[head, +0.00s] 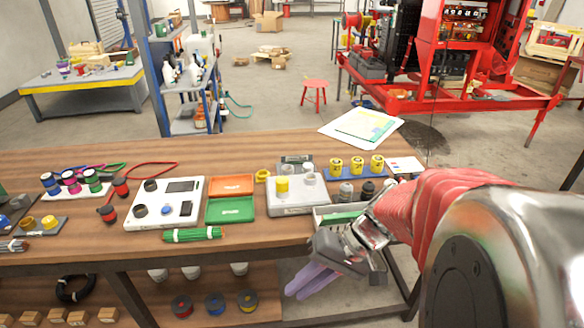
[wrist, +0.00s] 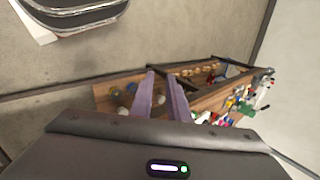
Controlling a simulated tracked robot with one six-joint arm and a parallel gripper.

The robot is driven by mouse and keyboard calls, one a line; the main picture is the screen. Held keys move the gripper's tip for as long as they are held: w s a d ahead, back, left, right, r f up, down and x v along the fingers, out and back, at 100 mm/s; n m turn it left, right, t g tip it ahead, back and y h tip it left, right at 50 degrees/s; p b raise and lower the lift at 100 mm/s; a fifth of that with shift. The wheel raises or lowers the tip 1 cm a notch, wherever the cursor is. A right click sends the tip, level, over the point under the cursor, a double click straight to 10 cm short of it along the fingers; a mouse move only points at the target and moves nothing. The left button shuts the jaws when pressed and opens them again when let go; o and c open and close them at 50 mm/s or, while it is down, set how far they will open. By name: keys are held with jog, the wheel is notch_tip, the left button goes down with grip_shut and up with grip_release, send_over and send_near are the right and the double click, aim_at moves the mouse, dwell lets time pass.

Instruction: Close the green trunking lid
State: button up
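In the head view, a pale trunking box (head: 322,214) sits at the bench's front right edge. A green strip (head: 343,216), which looks like the green trunking lid, shows there. My wrist covers part of it, so I cannot tell how far it is open. My gripper (head: 300,291) is in front of the bench edge, below the trunking and apart from it, fingers pointing down and left. In the wrist view, the two purple fingers of my gripper (wrist: 161,73) stand a little apart with nothing between them. The bench lies beyond them.
A green tray (head: 230,210) and an orange tray (head: 231,186) lie left of a grey panel (head: 297,207) with a yellow button. A green bundle (head: 193,235) lies near the front edge. Yellow-topped cylinders (head: 356,164) stand behind the trunking. Floor shows below my gripper.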

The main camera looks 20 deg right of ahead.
jog(key=d+f+m+t+h, duration=0.1)
jog(key=d+f+m+t, duration=0.2)
jog(key=d, duration=0.7)
jog(key=d+f+m+t+h, duration=0.2)
jog(key=d+m+t, duration=0.3)
jog(key=d, duration=0.5)
jog(key=d+f+m+t+h, duration=0.2)
jog(key=d+f+m+t, duration=0.1)
jog(key=d+t, duration=0.4)
jog(key=d+m, duration=0.1)
jog(key=d, duration=0.2)
jog(key=shift+s+f+m, duration=0.3)
jog(key=shift+s+f, duration=0.1)
jog(key=shift+w, duration=0.1)
jog(key=w+a, duration=0.1)
jog(key=w, duration=1.2)
jog(key=shift+w+a+f, duration=0.2)
jog(key=shift+w, duration=0.1)
jog(key=shift+c, duration=0.4)
